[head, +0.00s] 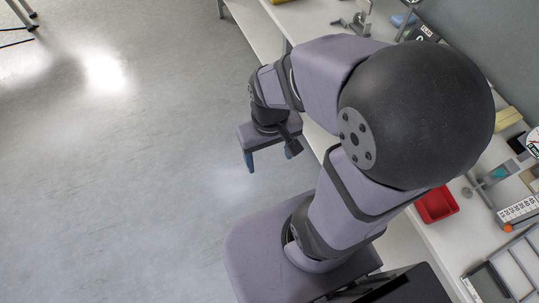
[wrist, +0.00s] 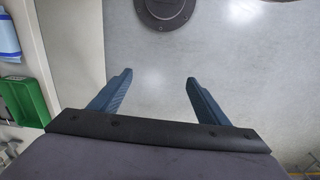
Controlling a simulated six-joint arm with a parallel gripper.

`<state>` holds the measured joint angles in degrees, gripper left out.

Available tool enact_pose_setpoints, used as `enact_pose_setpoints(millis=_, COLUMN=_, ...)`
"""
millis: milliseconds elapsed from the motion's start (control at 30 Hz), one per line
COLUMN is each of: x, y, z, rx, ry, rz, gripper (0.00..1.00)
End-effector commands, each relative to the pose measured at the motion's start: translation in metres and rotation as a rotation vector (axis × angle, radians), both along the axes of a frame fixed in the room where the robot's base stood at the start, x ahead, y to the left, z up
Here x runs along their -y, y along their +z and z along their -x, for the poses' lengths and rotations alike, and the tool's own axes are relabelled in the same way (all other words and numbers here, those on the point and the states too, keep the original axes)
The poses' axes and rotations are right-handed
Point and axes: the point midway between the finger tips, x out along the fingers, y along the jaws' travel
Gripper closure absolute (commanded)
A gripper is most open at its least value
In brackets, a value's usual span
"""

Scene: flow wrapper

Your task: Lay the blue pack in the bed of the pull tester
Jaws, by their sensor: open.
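My gripper (head: 270,163) hangs over the open floor, left of the bench edge in the head view. Its two blue fingers are wide apart with nothing between them; the wrist view also shows the empty gap of my gripper (wrist: 159,77). A small blue object (head: 403,20) lies on the bench at the top of the head view, partly hidden by my arm; I cannot tell if it is the blue pack. A blue and white item (wrist: 8,38) shows at the left edge of the wrist view, cut off. I cannot make out the pull tester for certain.
The bench carries a red tray (head: 436,204), a small grey fixture (head: 355,22), a white dial (head: 533,142) and a yellow block (head: 508,118). A green bin (wrist: 38,96) is at the wrist view's left. My arm covers much of the bench.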

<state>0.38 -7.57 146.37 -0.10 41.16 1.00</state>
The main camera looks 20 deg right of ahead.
Motion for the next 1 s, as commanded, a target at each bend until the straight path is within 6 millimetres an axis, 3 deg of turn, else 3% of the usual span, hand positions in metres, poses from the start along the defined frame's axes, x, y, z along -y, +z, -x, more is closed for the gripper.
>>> enact_pose_setpoints(millis=67, x=-0.002, y=0.000, z=0.002, rx=0.000, ry=0.023, rz=0.000, gripper=0.27)
enact_pose_setpoints(millis=467, x=-0.001, y=0.000, z=0.002, rx=-0.001, ry=0.019, rz=-0.001, gripper=0.27)
enact_pose_setpoints(millis=633, x=0.006, y=-0.002, z=-0.004, rx=-0.005, ry=-0.078, rz=-0.015, gripper=0.27)
enact_pose_setpoints(millis=867, x=0.047, y=-0.009, z=-0.029, rx=-0.018, ry=-0.534, rz=-0.087, gripper=0.27)
enact_pose_setpoints(millis=1000, x=0.093, y=-0.015, z=-0.046, rx=-0.025, ry=-0.945, rz=-0.158, gripper=0.27)
